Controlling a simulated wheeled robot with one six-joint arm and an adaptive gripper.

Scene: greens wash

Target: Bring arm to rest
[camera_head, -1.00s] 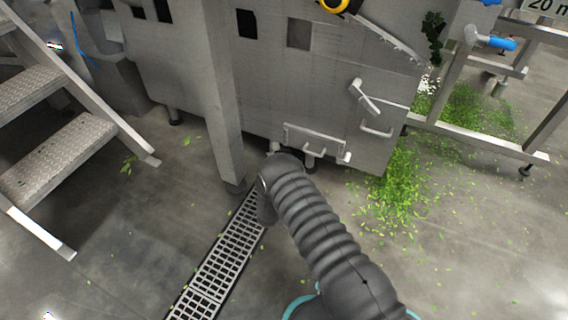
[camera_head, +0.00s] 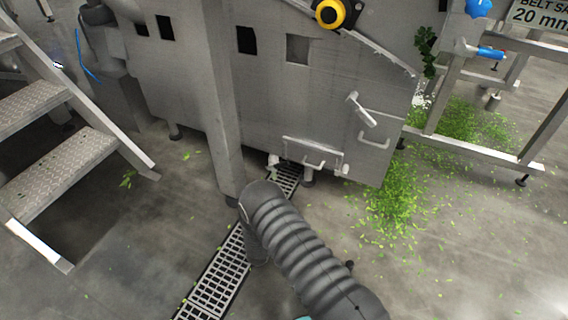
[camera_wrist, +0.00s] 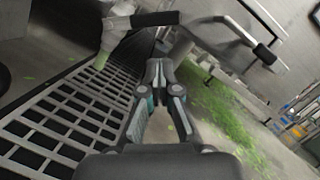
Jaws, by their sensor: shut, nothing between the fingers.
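My arm (camera_head: 295,250) shows in the head view as a dark grey ribbed sleeve, rising from the bottom edge and bending above the floor drain. My gripper is hidden in that view. In the wrist view my gripper (camera_wrist: 159,78) is shut and empty, its two fingers meeting in the middle of the picture. The fingers touch nothing that I can see.
A grey metal machine (camera_head: 270,95) with handles stands in front of me. A slotted floor drain (camera_head: 215,280) runs under it and also fills the left of the wrist view (camera_wrist: 70,120). Metal steps (camera_head: 75,160) stand left. Leaf scraps (camera_head: 390,205) litter the right floor.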

